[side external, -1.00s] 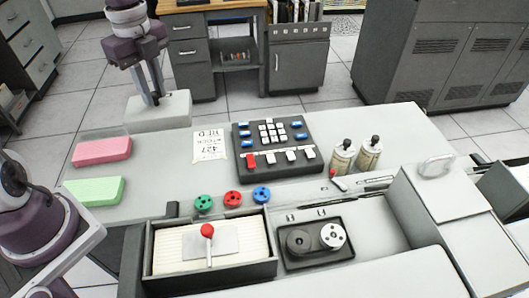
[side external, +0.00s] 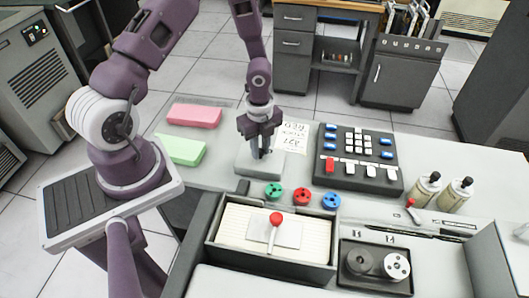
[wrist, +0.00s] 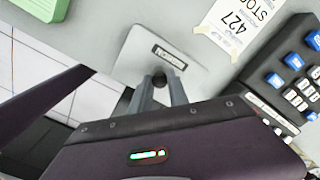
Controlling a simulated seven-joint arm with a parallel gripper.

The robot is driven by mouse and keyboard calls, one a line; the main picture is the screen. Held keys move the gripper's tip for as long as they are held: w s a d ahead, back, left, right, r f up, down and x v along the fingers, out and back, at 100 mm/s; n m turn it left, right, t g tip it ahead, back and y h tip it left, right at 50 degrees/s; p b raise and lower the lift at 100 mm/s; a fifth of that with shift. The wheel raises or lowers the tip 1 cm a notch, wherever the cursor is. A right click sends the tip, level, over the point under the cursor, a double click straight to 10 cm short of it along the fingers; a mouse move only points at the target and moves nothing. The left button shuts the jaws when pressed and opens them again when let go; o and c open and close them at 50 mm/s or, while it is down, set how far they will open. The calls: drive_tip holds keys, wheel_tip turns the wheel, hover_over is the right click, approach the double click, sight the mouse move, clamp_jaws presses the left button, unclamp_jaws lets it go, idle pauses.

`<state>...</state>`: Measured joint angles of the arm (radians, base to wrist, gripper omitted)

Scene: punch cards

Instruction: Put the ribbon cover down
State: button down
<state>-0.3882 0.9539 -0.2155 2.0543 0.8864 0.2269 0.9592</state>
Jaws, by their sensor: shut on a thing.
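My gripper (side external: 261,153) is shut on the small knob of the ribbon cover (side external: 246,166), a pale grey box-like lid. In the wrist view the cover (wrist: 140,55) lies level under my gripper (wrist: 161,88), with a dark label on its top and its knob between the fingertips. The cover is over the table (side external: 225,130) between the green block and the keypad, behind the coloured spools. I cannot tell whether its underside touches the table. Two ribbon reels (side external: 378,263) sit uncovered in a dark recess at the front right.
Pink (side external: 194,116) and green (side external: 181,149) blocks lie left of the cover. A printed sheet (side external: 292,136) and the keypad (side external: 357,160) are close on its right. Green, red and blue spools (side external: 302,196) and a card tray (side external: 250,254) with a red-knobbed lever stand in front.

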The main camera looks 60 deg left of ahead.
drive_tip(key=shift+f, duration=1.15)
drive_tip(key=c, duration=1.3)
unclamp_jaws()
drive_tip(key=shift+f, duration=0.1)
drive_tip(key=s+r+n+t+y, duration=0.1)
drive_tip(key=s+r+n, duration=0.15)
drive_tip(key=r, duration=0.95)
drive_tip(key=s+r+n+y, duration=0.1)
drive_tip(key=r+n, duration=0.3)
drive_tip(key=r, duration=0.9)
drive_tip(key=s+d+r+n+t, duration=0.1)
drive_tip(key=s+d+r+n, duration=0.2)
drive_tip(key=s, duration=0.1)
drive_tip(key=s+d+r+n+t+h, duration=0.1)
drive_tip(key=s+d+r+n+t, duration=0.1)
drive_tip(key=s+d+r+n, duration=0.1)
drive_tip(key=s+d+r+n+t+h, duration=0.1)
drive_tip(key=s+d+r+n, duration=0.2)
drive_tip(key=s+r+n, duration=0.2)
drive_tip(key=shift+s+n+t, duration=0.25)
drive_tip(key=shift+s+t, duration=0.05)
drive_tip(key=shift+s, duration=0.35)
